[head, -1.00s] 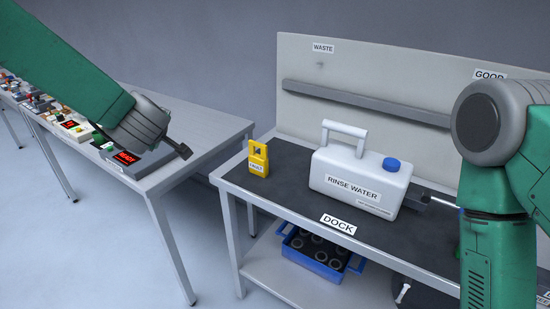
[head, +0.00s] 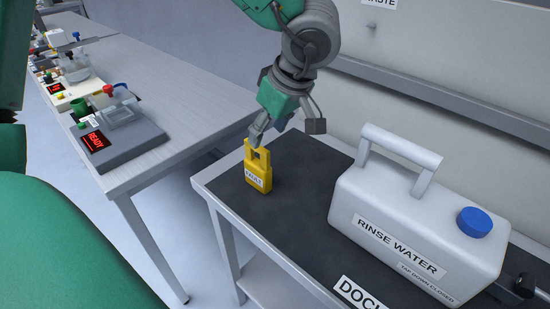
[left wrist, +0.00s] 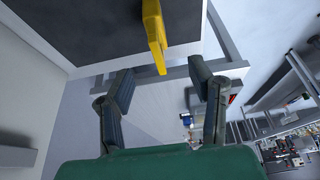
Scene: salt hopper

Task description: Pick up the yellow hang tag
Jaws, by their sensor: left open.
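The yellow hang tag (head: 258,172), with a white label reading FAULT, stands upright at the left end of the dock bench's dark top. My left gripper (head: 286,128) is open and empty, just above and behind the tag, with one finger close to its top. I cannot tell from the head view whether that finger touches it. In the left wrist view, the yellow tag (left wrist: 154,35) is seen beyond the fingertips and between their lines, with the open left gripper (left wrist: 162,80) apart from it. My right gripper is not in view.
A white rinse water jug (head: 415,225) with a blue cap stands right of the tag. A backboard (head: 440,65) rises behind the dock bench (head: 315,175). A grey table (head: 185,105) on the left holds a READY device (head: 120,140). A gap separates the two.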

